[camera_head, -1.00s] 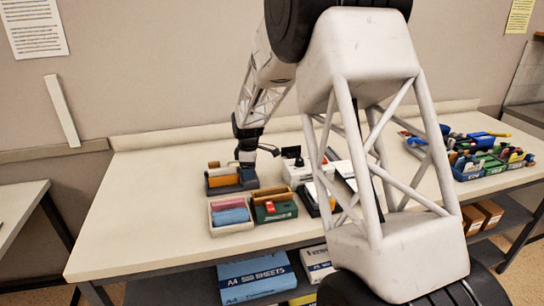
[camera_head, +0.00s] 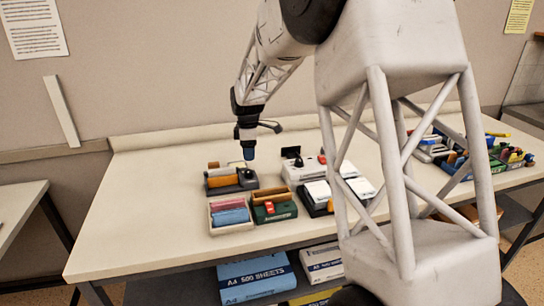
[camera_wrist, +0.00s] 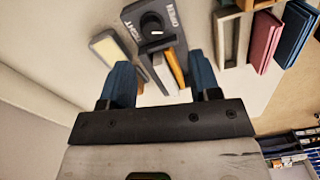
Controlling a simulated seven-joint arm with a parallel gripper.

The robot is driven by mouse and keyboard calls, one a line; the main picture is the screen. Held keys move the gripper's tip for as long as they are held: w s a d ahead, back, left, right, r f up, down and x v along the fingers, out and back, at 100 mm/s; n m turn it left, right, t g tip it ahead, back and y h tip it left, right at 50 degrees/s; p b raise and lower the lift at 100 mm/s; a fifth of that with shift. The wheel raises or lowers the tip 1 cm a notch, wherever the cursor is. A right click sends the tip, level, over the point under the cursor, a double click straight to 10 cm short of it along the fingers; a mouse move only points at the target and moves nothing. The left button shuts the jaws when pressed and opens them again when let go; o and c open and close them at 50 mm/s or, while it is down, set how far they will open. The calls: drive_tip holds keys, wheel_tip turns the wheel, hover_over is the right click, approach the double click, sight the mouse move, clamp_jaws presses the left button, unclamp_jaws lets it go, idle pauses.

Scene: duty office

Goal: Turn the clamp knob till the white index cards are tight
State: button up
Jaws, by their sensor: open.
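The clamp (camera_head: 246,183) is a dark grey block on the bench, with orange and tan slabs at its left in the head view. In the wrist view its round black knob (camera_wrist: 152,24) has a white mark and sits between the words TIGHT and OPEN. A pale sliver (camera_wrist: 163,72) lies beside an orange slab; I cannot tell whether it is the white index cards or how firmly it is held. My gripper (camera_wrist: 161,82) is open and empty, its blue fingertips apart. In the head view my gripper (camera_head: 248,154) points down above the clamp, apart from the knob.
A tray (camera_head: 232,229) with pink and blue blocks and a green box (camera_head: 275,216) stand in front of the clamp. A white device (camera_head: 300,172) and a black tray with white stacks (camera_head: 318,190) stand at its right. The bench's left side is clear.

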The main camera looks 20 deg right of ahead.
drive_tip(key=s+d+r+m, duration=0.1)
drive_tip(key=s+r+m, duration=0.2)
drive_tip(key=s, duration=0.8)
drive_tip(key=s+d+r+m+t, duration=0.1)
drive_tip(key=s+r+m, duration=0.3)
drive_tip(key=s+r, duration=0.3)
drive_tip(key=shift+s+r, duration=0.3)
drive_tip(key=shift+s, duration=2.25)
drive_tip(key=shift+c, duration=0.2)
